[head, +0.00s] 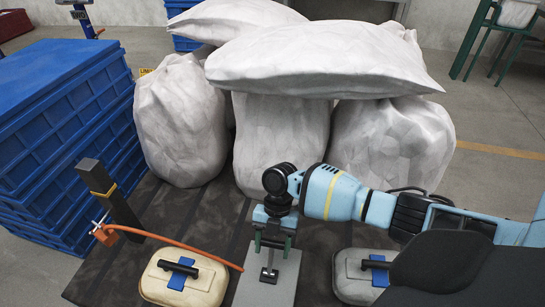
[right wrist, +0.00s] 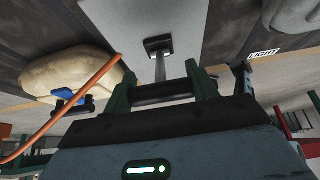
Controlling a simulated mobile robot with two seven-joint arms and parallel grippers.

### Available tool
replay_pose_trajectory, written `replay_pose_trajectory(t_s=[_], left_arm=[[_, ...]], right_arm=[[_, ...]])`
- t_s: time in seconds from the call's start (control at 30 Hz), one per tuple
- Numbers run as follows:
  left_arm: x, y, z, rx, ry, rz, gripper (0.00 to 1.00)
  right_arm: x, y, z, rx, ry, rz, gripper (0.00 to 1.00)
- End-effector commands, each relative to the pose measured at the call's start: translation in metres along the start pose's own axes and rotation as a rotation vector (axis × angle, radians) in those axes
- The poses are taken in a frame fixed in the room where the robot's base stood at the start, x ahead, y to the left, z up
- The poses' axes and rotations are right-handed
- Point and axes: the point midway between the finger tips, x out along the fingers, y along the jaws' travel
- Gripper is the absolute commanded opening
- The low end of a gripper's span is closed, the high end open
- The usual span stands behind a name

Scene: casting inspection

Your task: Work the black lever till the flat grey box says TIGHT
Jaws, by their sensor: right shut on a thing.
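The flat grey box (head: 283,277) lies on the dark mat at the bottom middle of the head view; no word on it is readable. It also shows at the top of the right wrist view (right wrist: 205,25). The black lever (right wrist: 163,91) has a dark bar grip on a metal stem that meets a black foot on the grey surface. My right gripper (head: 273,239) is above the box, its green fingers shut on the lever's grip. In the right wrist view the grip sits between both fingers (right wrist: 163,88). My left gripper is not in view.
An orange hose (head: 190,248) runs from a dark post (head: 108,192) toward the box. White sacks (head: 280,140) fill the back; blue crates (head: 60,130) stand left.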

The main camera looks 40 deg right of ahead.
Motion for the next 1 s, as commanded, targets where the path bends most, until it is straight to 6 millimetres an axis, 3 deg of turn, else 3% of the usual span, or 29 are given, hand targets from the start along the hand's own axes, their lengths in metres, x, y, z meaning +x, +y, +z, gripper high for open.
replay_pose_trajectory(t_s=[0.63,0.67,0.83,1.0], left_arm=[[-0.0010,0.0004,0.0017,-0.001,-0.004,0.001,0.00],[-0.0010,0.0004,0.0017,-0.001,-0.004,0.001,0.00],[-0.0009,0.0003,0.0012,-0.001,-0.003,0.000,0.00],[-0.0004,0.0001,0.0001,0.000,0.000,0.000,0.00]], right_arm=[[-0.0032,0.0000,0.0039,0.004,-0.012,0.004,0.17],[-0.0032,0.0000,0.0039,0.004,-0.012,0.004,0.59],[-0.0020,0.0000,0.0025,0.002,-0.008,0.003,0.80],[-0.0011,0.0000,0.0014,0.001,-0.004,0.001,0.80]])
